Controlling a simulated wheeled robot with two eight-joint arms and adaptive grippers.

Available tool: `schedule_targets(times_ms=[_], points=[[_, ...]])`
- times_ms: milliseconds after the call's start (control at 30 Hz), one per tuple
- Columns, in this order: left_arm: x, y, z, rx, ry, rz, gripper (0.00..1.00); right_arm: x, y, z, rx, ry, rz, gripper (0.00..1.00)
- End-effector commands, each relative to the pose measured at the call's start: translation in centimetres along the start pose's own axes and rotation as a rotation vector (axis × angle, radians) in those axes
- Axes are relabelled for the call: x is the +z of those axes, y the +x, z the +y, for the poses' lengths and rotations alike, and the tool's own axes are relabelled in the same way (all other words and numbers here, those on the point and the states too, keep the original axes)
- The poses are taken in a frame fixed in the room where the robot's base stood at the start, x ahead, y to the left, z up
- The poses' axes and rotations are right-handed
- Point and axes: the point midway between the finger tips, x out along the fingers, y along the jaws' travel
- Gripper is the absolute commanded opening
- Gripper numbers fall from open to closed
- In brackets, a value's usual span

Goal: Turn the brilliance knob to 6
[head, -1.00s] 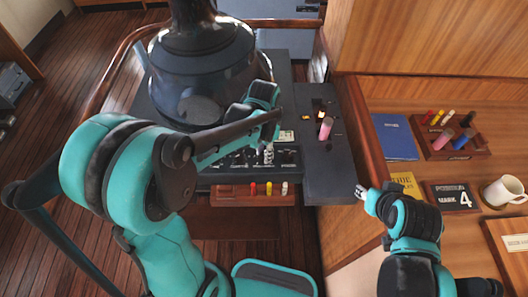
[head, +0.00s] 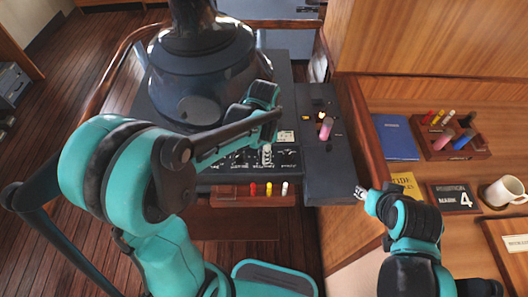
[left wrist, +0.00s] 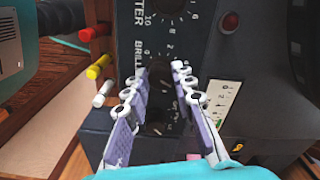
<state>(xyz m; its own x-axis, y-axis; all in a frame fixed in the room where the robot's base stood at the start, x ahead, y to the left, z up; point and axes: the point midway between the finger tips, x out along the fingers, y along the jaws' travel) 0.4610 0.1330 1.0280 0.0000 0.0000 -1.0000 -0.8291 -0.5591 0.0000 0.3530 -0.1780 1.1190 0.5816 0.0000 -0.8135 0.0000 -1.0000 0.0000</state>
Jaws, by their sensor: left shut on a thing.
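The radar console's dark control panel (head: 285,160) has a row of knobs with white markings. The brilliance knob (left wrist: 160,72) is a dark knob beside the partly covered word "BRILL" in the left wrist view. My left gripper (left wrist: 159,77) is shut on it, with one pale finger on each side. In the head view this gripper (head: 267,152) reaches the panel from above. The knob's pointer and part of its scale are hidden, so I cannot read its setting. My right gripper (head: 361,193) is away from the panel, near the desk edge; its jaws are too small to judge.
Red, yellow and white markers (head: 268,189) stand in a wooden rack below the panel. A pink cylinder (head: 325,130) stands on the right side surface. A blue book (head: 395,137), a marker tray (head: 455,151) and a white mug (head: 503,191) are on the desk.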

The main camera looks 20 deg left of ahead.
Motion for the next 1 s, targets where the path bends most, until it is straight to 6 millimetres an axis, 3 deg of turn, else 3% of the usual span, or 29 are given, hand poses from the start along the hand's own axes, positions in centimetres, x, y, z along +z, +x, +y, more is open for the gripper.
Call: schedule_targets(times_ms=[67, 100, 167, 567, 1000], points=[[0.0, 0.0, 0.0, -0.001, 0.000, 0.001, 0.00, 0.0, 0.0, 0.0, 0.000, 0.000, 0.000, 0.40], [0.0, 0.0, 0.0, -0.001, 0.000, 0.001, 0.33, 0.0, 0.0, 0.0, 0.000, 0.000, 0.000, 0.40], [0.0, 0.0, 0.0, -0.001, 0.000, 0.000, 0.46, 0.0, 0.0, 0.0, 0.000, 0.000, 0.000, 0.40], [0.0, -0.8, 0.0, 0.000, -0.001, 0.000, 0.46, 0.0, 0.0, 0.0, 0.000, 0.000, 0.000, 0.40], [0.0, -9.5, 0.0, 0.000, -0.001, 0.000, 0.46, 0.0, 0.0, 0.0, 0.000, 0.000, 0.000, 0.40]])
